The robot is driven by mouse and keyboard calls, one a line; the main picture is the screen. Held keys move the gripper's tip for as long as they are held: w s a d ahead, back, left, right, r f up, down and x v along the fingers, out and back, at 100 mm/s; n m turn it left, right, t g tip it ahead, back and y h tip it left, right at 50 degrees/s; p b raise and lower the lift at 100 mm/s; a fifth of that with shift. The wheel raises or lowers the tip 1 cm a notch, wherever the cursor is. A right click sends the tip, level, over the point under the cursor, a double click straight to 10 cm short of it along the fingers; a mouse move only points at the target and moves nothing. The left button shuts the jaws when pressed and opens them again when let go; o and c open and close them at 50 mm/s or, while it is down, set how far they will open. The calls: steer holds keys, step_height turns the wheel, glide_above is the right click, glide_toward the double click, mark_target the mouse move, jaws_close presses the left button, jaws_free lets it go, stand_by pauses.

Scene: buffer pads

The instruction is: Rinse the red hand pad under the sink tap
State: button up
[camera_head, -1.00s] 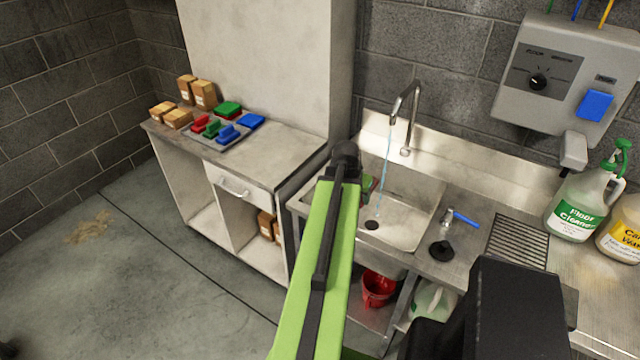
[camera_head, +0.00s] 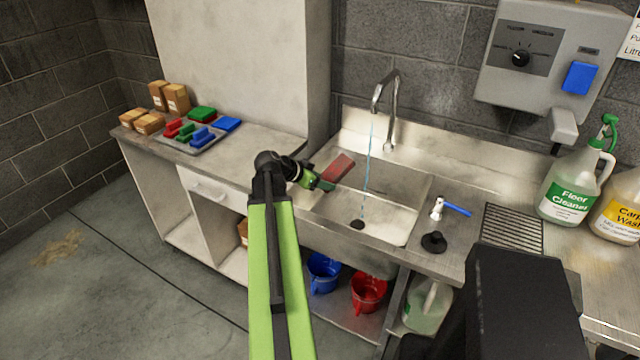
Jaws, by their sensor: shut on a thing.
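The red hand pad (camera_head: 339,167) is a flat red block at the left side of the sink basin. My gripper (camera_head: 325,184) is shut on it and holds it tilted at the basin's left edge. The fingertips are small and partly hidden by the pad. The steel sink (camera_head: 408,208) has a dark drain in its floor. The tap (camera_head: 390,105) stands at the back of the sink. A thin blue stream of water (camera_head: 367,185) runs from it down towards the drain. The pad is to the left of the stream, apart from it.
A lever valve (camera_head: 438,208) and black plug (camera_head: 434,242) are right of the basin. Cleaner bottles (camera_head: 570,190) stand farther right. A tray (camera_head: 207,146) with coloured pads and several boxes (camera_head: 177,99) lie on the left counter. Blue (camera_head: 323,272) and red (camera_head: 369,291) buckets are below.

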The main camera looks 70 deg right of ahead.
steer(key=s+d, duration=0.2)
steer(key=d, duration=0.1)
steer(key=s+d, duration=0.2)
steer(key=d, duration=0.1)
steer(key=s+d, duration=0.2)
steer(key=d, duration=0.2)
steer(key=shift+s, duration=0.35)
steer(key=shift+w, duration=0.1)
stand_by(3.3)
steer(key=shift+a, duration=0.15)
steer(key=w+a, duration=0.2)
steer(key=a, duration=0.1)
steer(key=w+a, duration=0.2)
steer(key=a, duration=0.1)
steer(key=w+a, duration=0.2)
steer(key=a, duration=0.1)
steer(key=shift+w+a, duration=0.2)
steer(key=shift+w, duration=0.05)
steer(key=shift+s, duration=0.15)
